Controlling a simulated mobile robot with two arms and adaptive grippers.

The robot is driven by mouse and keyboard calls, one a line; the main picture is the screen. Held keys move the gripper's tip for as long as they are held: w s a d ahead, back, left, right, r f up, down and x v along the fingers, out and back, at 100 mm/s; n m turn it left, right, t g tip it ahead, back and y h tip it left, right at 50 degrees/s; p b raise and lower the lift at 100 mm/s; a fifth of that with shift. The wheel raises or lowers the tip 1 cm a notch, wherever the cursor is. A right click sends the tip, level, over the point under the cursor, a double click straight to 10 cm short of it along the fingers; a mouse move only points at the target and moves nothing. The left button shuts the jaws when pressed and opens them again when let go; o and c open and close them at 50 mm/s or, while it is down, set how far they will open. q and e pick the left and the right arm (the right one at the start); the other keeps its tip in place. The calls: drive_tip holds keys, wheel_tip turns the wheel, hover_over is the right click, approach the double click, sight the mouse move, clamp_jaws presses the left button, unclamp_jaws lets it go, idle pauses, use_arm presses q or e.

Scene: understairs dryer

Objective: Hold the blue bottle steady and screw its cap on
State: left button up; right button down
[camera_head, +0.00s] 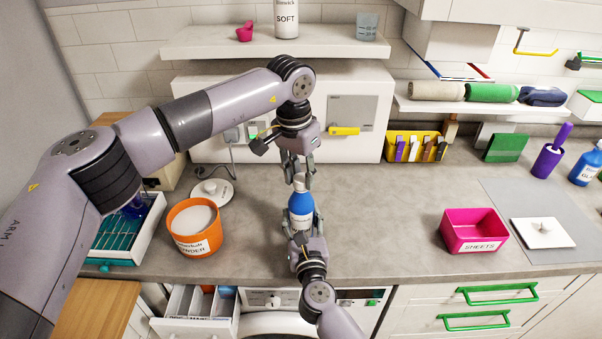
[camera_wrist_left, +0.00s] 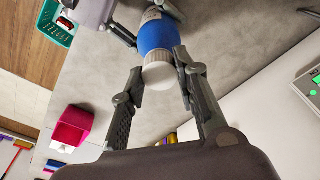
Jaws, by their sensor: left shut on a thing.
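The blue bottle (camera_head: 301,208) stands upright near the middle of the counter; its blue body also shows in the left wrist view (camera_wrist_left: 157,35). Its white cap (camera_wrist_left: 159,72) lines up with the bottle top, with no clear gap between them; I cannot tell how far it is threaded. My left gripper (camera_head: 298,180) comes down from above and is shut on the cap, one finger on each side. My right gripper (camera_head: 302,232) reaches from the front edge, its fingers closed around the bottle body. The fingers hide parts of the cap and bottle.
An orange powder tub (camera_head: 194,228) stands left of the bottle, with a round white lid (camera_head: 212,193) behind it. A pink sheets box (camera_head: 473,231) stands at right. A white cabinet (camera_head: 355,105) rises behind. The counter between bottle and pink box is clear.

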use_arm(q)
drive_tip(key=o, duration=0.7)
drive_tip(key=shift+r, duration=2.25)
drive_tip(key=shift+c, duration=0.5)
